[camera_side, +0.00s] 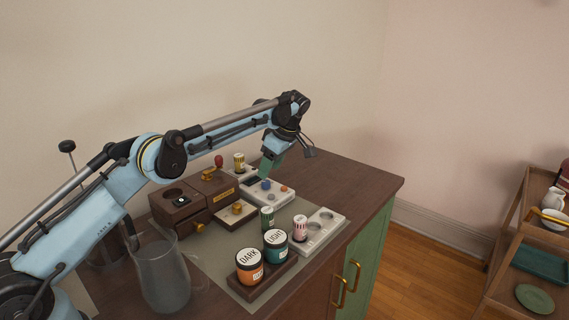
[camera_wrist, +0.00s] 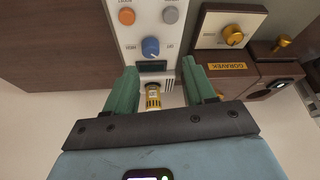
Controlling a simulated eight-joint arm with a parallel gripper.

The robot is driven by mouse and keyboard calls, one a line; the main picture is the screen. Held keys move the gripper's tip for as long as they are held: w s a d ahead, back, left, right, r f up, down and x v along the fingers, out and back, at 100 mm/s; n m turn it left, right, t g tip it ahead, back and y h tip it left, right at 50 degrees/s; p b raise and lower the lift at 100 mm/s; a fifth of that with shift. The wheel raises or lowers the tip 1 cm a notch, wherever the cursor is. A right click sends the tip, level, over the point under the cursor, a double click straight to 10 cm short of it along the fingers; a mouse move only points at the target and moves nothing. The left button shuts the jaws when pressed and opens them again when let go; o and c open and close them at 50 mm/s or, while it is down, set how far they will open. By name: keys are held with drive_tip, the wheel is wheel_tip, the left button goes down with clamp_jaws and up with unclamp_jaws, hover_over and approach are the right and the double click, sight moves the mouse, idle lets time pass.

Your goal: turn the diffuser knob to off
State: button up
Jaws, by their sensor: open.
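A white control panel (camera_wrist: 128,37) in the wrist view carries a blue knob (camera_wrist: 151,47), an orange button (camera_wrist: 127,16), a grey button (camera_wrist: 170,15) and a dark display. A cream panel (camera_wrist: 208,37) beside it has a gold knob (camera_wrist: 232,36). I cannot read which knob is the diffuser's. My gripper (camera_wrist: 160,66) is open, its green fingers on either side of the white panel's display end. The blue knob lies just beyond the fingertips, untouched. In the side view my gripper (camera_side: 269,168) hangs over the back of the white panel, near the blue knob (camera_side: 266,184).
A small yellow-banded container (camera_wrist: 153,97) shows between my fingers. A brown wooden box (camera_side: 172,206) stands beside the panels. DARK (camera_side: 249,266) and LIGHT (camera_side: 275,246) jars, a white tray (camera_side: 335,219) and a glass jug (camera_side: 163,275) stand nearer. The cabinet top's far right is clear.

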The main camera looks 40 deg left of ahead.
drive_tip(key=s+d+r, duration=0.2)
drive_tip(key=d+r, duration=0.3)
drive_tip(key=d, duration=0.3)
drive_tip(key=shift+s+d+r, duration=0.2)
drive_tip(key=shift+s+d, duration=0.1)
drive_tip(key=shift+s, duration=0.1)
drive_tip(key=m+t+h, duration=0.4)
drive_tip(key=m+t, duration=0.1)
drive_tip(key=m, duration=1.3)
approach(266, 182)
drive_tip(key=x, duration=0.8)
drive_tip(key=shift+w+a+f, duration=0.15)
drive_tip(key=shift+f, duration=0.15)
drive_tip(key=shift+c, duration=0.2)
clamp_jaws()
